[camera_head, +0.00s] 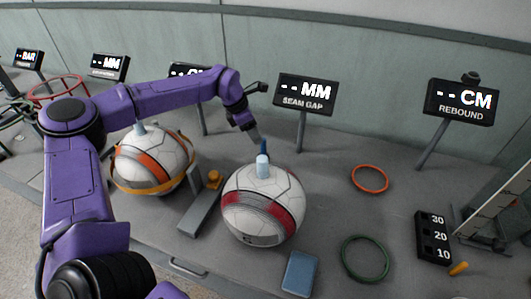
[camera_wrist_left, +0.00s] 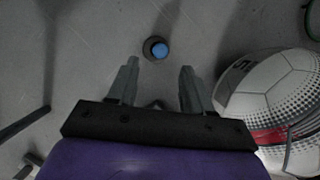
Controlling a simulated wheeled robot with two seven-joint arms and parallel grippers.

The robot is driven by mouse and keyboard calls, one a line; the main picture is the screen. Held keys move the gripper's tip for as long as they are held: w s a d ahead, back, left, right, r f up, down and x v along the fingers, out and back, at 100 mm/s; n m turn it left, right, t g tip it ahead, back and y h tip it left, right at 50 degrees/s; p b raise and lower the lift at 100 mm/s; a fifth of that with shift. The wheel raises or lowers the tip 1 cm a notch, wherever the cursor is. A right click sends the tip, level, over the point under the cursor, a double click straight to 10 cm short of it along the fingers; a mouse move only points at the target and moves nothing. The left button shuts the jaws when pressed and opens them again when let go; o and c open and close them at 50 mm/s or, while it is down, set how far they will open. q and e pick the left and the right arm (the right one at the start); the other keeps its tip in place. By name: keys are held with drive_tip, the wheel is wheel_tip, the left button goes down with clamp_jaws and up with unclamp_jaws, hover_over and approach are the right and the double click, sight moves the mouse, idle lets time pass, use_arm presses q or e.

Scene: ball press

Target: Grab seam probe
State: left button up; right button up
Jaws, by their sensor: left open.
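The seam probe (camera_head: 263,147) shows in the head view as a dark blue upright piece behind the white, grey and red ball, its lower part hidden. The left wrist view shows a round blue top in a dark ring (camera_wrist_left: 160,49), seen from above. My left gripper (camera_head: 254,134) is above and beside it. In the left wrist view the gripper (camera_wrist_left: 158,80) is open and empty, with the blue top centred ahead of the gap between the fingers. My right gripper is not in view.
The white, grey and red ball (camera_head: 262,213) with a light blue piece on top stands close by, right of the fingers in the wrist view. An orange-banded ball (camera_head: 152,165) stands left. The "SEAM GAP" display (camera_head: 305,93) stands behind. Orange (camera_head: 370,192) and green rings lie right.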

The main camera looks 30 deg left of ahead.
sight(265, 148)
use_arm(q)
drive_tip(key=p+x, duration=0.1)
drive_tip(key=x, duration=0.7)
drive_tip(key=shift+w+d, duration=0.1)
drive_tip(key=shift+w, duration=0.1)
drive_tip(key=shift+w+d+f, duration=0.1)
drive_tip(key=shift+w+f, duration=0.05)
drive_tip(key=shift+f, duration=0.25)
clamp_jaws()
